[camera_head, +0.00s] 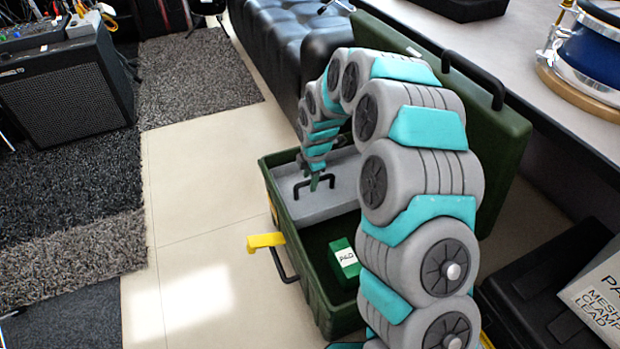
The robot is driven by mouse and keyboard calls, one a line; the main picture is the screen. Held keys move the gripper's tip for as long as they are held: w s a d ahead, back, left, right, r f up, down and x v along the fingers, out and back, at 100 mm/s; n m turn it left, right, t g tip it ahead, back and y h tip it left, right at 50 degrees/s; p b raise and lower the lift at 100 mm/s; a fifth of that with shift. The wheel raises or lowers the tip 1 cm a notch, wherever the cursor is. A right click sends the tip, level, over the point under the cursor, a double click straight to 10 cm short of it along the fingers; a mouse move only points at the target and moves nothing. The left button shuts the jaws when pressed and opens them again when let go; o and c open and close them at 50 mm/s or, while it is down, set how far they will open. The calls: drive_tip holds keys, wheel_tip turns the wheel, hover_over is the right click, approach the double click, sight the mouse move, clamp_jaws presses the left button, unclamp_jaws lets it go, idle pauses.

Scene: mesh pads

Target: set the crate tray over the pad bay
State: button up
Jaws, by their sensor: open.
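An open green crate (308,272) stands on the floor, its lid (487,130) raised at the right. The grey crate tray (338,198) sits inside at the crate's far end and has a black handle (306,187). The near part of the crate is uncovered and holds a green pad box labelled "PAD" (344,262). My gripper (315,181) is open at the tray's handle, its fingers small in view. I cannot tell whether they touch the handle. My arm hides the crate's right side and part of the tray.
A yellow latch (266,241) and a black side handle (284,264) stick out at the crate's left. A black padded bench (290,40) stands behind it. A black case (548,285) and a "mesh clamp lead" box (597,295) lie at right. Pale floor (195,200) is clear at left.

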clamp_jaws()
idle(0.4)
idle(1.0)
